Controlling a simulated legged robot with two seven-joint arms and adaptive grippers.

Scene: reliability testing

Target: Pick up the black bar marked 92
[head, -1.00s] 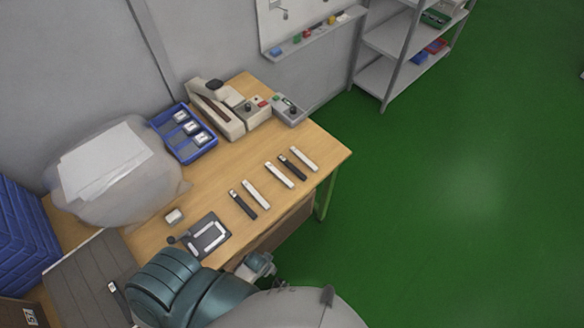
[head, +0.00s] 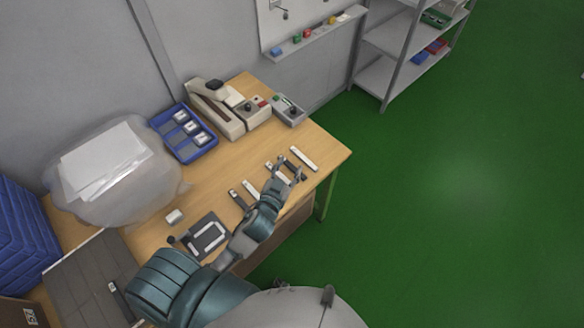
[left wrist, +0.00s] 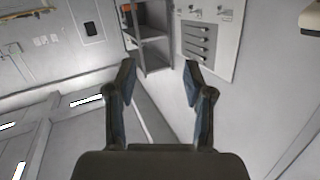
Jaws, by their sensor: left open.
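My left gripper (head: 287,168) is open and empty over the row of bars on the wooden table. It also shows open in the left wrist view (left wrist: 159,80), with no bar between its fingers. A black bar (head: 239,200) lies at the near left of the row. A white bar (head: 250,188) lies beside it. The other black bar and another white bar are largely hidden under my left gripper. A white bar (head: 304,159) lies clear at the far right end. The numbers on the bars are too small to read. My right gripper is not in view.
A black plate with a white frame (head: 208,236) lies near my left forearm. A blue tray (head: 170,152) with several small parts and beige devices (head: 213,110) stand at the back. A bag with papers (head: 72,212) sits at the left.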

